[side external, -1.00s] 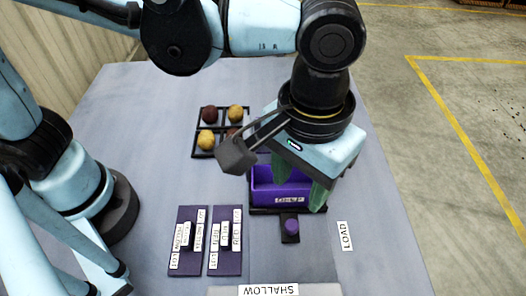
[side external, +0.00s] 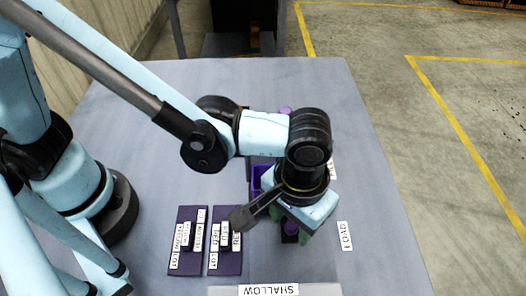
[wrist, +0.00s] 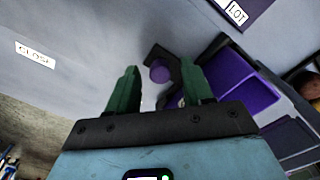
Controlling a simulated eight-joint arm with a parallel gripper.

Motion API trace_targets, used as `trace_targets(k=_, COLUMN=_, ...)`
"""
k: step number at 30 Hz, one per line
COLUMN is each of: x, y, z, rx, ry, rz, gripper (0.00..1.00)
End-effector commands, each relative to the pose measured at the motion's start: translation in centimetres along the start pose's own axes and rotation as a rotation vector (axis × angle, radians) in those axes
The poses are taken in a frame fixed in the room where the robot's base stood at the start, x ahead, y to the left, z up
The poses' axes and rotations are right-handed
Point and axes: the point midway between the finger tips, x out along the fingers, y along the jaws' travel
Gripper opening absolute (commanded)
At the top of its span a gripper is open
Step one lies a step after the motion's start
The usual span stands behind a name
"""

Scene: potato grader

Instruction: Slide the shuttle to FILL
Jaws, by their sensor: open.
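A purple open-topped box (side external: 257,182), which looks like the shuttle, is mostly covered by my arm in the side view; it also shows in the wrist view (wrist: 226,78). A purple knob (wrist: 160,72) on a black bracket sticks out at its near end; it also shows in the side view (side external: 290,228). My gripper (wrist: 160,90) is open, its green fingers either side of the knob in the picture. I cannot tell whether they touch it. In the side view my gripper (side external: 293,232) hangs over the knob. No FILL label is readable.
Two dark purple panels (side external: 187,262) with white labels lie to the left. A partly hidden white label (side external: 332,170) is behind my wrist. The table's right side is clear.

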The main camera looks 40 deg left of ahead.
Motion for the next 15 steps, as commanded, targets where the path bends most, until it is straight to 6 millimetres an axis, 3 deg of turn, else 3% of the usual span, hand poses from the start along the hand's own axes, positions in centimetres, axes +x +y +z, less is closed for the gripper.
trace_targets(k=9, x=0.22, y=0.01, z=-0.01, rx=0.000, ry=0.000, rz=0.000, gripper=0.51)
trace_targets(k=15, x=0.20, y=0.01, z=0.00, rx=0.000, ry=0.000, rz=0.000, gripper=0.21)
